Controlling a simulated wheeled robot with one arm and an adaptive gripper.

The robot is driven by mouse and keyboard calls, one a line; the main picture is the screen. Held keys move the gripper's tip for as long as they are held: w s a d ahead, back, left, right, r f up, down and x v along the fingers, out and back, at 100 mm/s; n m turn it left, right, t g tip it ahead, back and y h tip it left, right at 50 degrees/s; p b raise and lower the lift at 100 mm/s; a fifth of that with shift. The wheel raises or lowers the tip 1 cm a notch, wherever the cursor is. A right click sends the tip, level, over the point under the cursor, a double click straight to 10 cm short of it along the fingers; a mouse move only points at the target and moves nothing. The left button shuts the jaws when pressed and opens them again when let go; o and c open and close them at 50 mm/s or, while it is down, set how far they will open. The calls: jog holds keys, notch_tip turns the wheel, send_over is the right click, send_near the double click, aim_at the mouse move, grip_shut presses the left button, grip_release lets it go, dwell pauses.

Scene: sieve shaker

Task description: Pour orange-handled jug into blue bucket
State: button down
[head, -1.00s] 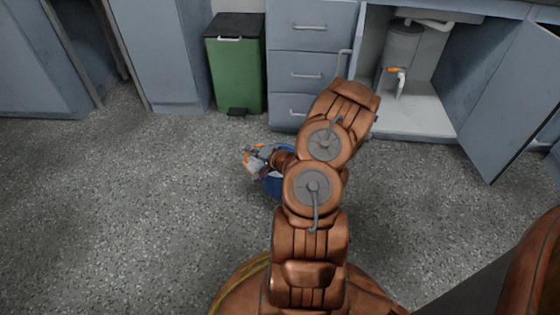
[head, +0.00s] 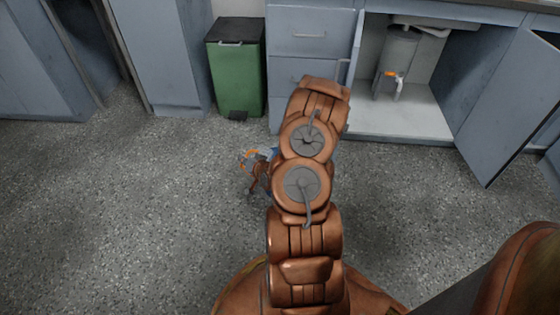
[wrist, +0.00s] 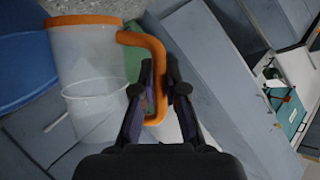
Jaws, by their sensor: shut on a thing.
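The jug (wrist: 82,60) is clear and whitish with an orange rim and an orange handle (wrist: 158,95). My gripper (wrist: 160,75) is shut on the handle in the wrist view. The rim lies toward the floor side of that view, so the jug looks steeply tipped. A curved line shows low in the jug; I cannot tell whether it is liquid. The blue bucket (wrist: 22,65) is beside the jug, cut off by the left edge. In the head view the jug's orange part (head: 247,154) shows, but my arm hides nearly all of the bucket (head: 276,152).
A green bin (head: 236,75) stands against the grey cabinets. To the right, a cabinet is open, with a grey cylinder (head: 398,55) inside and its door (head: 510,105) swung out. The speckled floor (head: 130,220) is clear on the left.

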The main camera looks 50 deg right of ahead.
jog(key=shift+w+a+f+n+g+h+p, duration=0.2)
jog(key=shift+a+f+n+h+p, duration=0.15)
jog(key=shift+a+f, duration=0.3)
jog(key=shift+w+a+f+n+g+h+p, duration=0.1)
jog(key=shift+w+a+f+n+h+p, duration=0.15)
jog(key=shift+a+f+n+p, duration=0.3)
jog(key=w+a+f+n+h+b, duration=0.1)
jog(key=a+f+n+h+b, duration=0.1)
jog(key=f, duration=1)
jog(key=shift+a+f+n+g+h+b, duration=0.3)
jog(key=shift+a+f+n+b, duration=0.1)
jog(key=shift+a+n+b, duration=0.15)
